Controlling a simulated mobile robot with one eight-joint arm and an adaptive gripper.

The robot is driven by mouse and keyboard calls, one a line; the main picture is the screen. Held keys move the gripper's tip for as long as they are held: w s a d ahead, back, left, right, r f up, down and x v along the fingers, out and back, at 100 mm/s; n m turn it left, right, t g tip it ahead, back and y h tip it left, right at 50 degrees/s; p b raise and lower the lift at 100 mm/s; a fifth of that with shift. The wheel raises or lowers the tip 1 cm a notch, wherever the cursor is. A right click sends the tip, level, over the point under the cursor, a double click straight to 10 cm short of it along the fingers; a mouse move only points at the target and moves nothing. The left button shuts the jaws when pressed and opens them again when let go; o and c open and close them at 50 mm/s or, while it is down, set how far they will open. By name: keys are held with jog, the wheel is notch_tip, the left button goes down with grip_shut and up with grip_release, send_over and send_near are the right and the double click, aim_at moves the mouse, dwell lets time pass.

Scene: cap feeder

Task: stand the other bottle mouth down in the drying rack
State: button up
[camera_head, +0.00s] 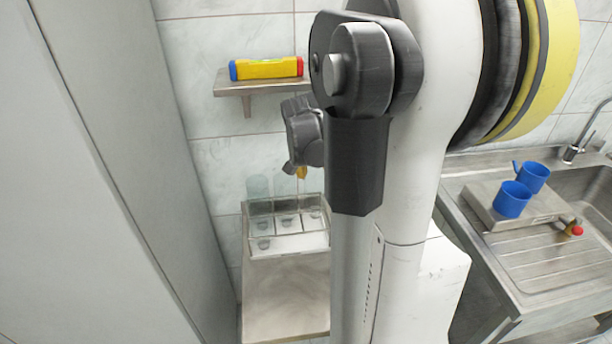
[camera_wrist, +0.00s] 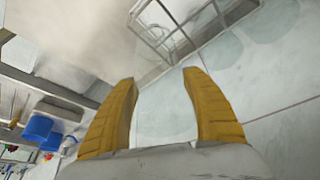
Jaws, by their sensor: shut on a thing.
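My gripper (camera_head: 301,172) is at the back, above the right part of the drying rack (camera_head: 287,254), mostly hidden behind my arm. In the wrist view, its two yellow fingers (camera_wrist: 162,95) are shut on a clear bottle (camera_wrist: 165,112), whose faint outline shows between them. The head view shows this bottle (camera_head: 286,185) faintly, just below the fingers; its mouth and exact tilt are hard to make out. Another clear bottle (camera_head: 257,187) stands at the rack's back left. The rack's wire frame also shows in the wrist view (camera_wrist: 163,38).
A tall grey panel (camera_head: 110,150) stands close on the left. At right are a steel sink (camera_head: 540,262) and two blue mugs (camera_head: 512,199), with a small red-tipped object (camera_head: 575,230) beside them.

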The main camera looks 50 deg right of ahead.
notch_tip(320, 180, down, 10)
jog(key=b, duration=0.7)
jog(key=shift+f, duration=0.25)
jog(key=shift+f, duration=0.15)
jog(key=shift+f+b, duration=0.35)
jog(key=shift+b, duration=0.15)
jog(key=o, duration=1)
